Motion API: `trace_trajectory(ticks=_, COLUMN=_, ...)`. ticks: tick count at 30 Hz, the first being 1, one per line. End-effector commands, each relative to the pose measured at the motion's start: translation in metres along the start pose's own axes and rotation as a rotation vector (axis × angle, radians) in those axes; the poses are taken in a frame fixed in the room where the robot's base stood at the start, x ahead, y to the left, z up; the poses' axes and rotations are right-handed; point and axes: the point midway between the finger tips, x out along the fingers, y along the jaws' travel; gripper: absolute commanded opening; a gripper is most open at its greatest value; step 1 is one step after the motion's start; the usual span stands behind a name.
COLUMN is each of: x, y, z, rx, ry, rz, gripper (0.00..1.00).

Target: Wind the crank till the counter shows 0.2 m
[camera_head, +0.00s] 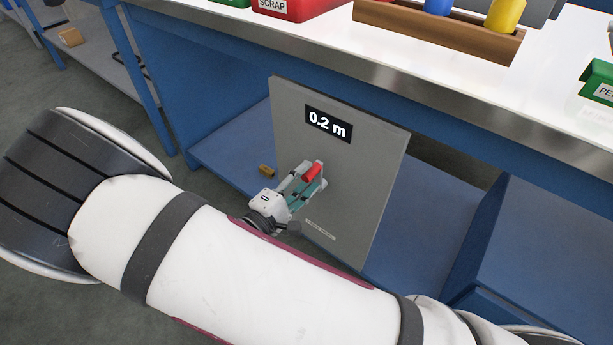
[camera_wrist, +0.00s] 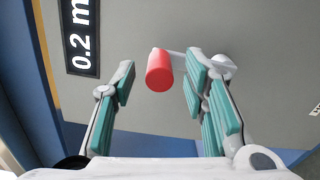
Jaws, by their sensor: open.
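The counter (camera_head: 328,123) on the grey panel (camera_head: 375,160) reads 0.2 m. It also shows in the wrist view (camera_wrist: 79,38), turned on its side. The crank has a red handle (camera_wrist: 159,70) on a light arm that runs to a pale hub (camera_wrist: 223,66) on the panel. My gripper (camera_wrist: 158,82) is open, with its teal-padded fingers on either side of the red handle. In the wrist view I see gaps between the handle and both fingers. In the head view the red handle (camera_head: 312,172) shows at the fingertips, and the rest of the crank is mostly hidden.
The panel stands on a blue lower shelf (camera_head: 235,142) under a white worktop (camera_head: 440,70). A blue box-like block (camera_head: 540,240) is to the right. A small tan object (camera_head: 266,170) lies left of the gripper. A red SCRAP bin (camera_head: 300,8) and a wooden tray (camera_head: 430,28) sit above.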

Motion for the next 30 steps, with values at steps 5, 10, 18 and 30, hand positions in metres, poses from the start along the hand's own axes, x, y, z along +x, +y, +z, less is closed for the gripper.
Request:
trace_trajectory(ticks=5, x=-0.034, y=0.0, z=-0.001, rx=0.0, ry=0.004, rz=-0.002, gripper=0.4)
trace_trajectory(ticks=10, x=-0.069, y=0.0, z=-0.001, rx=0.001, ry=0.004, rz=-0.001, gripper=0.4)
trace_trajectory(ticks=18, x=-0.104, y=0.0, z=0.0, rx=0.0, ry=0.002, rz=-0.002, gripper=0.4)
trace_trajectory(ticks=30, x=-0.11, y=-0.001, z=0.0, rx=-0.001, ry=0.0, rz=-0.001, gripper=0.4)
